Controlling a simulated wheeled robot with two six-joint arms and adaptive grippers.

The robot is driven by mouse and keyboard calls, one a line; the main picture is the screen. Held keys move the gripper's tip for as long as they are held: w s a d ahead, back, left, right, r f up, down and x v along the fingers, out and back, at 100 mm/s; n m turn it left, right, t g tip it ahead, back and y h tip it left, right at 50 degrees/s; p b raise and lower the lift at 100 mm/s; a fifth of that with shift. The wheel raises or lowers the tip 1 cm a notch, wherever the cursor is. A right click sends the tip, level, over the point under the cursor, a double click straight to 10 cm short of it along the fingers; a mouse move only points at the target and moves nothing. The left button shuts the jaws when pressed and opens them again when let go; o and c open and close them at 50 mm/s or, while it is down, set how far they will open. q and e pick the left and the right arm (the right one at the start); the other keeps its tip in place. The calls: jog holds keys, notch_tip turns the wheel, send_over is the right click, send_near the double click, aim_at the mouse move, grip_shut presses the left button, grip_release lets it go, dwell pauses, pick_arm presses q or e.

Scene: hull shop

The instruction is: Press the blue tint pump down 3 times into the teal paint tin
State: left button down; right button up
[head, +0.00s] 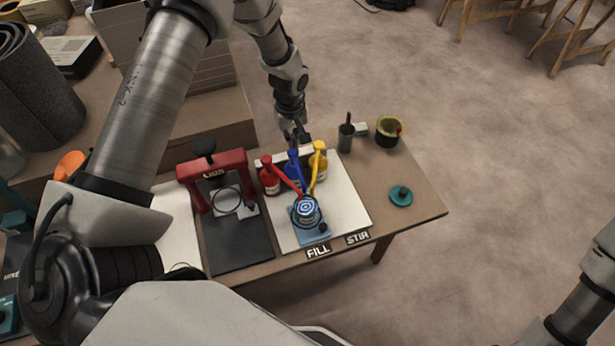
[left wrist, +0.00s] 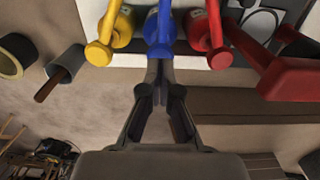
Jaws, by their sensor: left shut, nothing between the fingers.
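The blue tint pump (head: 292,158) stands between the red pump (head: 267,163) and the yellow pump (head: 318,150) on a white board. Its spout points toward the paint tin (head: 306,212), which sits on a blue stand with blue and white rings at its open top. My left gripper (head: 297,136) is shut and empty at the far side of the blue pump's head. In the left wrist view the closed fingertips (left wrist: 160,72) are right at the blue pump head (left wrist: 158,46); I cannot tell whether they touch. My right gripper is out of view.
A red press (head: 212,168) labelled LIDS stands left of the pumps. A teal lid (head: 401,195) lies at the right. A dark cup with a stick (head: 346,138) and a yellow-rimmed pot (head: 388,131) stand behind. FILL and STIR labels mark the front edge.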

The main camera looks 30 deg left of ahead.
pick_arm(q)
jog(key=shift+f, duration=0.15)
jog(key=shift+s+f+b, duration=0.1)
jog(key=shift+f+b, duration=0.8)
jog(key=shift+f, duration=0.65)
jog(key=shift+r, duration=0.1)
notch_tip(320, 180, up, 3)
jog(key=p, duration=0.3)
jog(key=shift+r+p, duration=0.2)
jog(key=shift+p, duration=0.15)
jog(key=shift+f, duration=0.1)
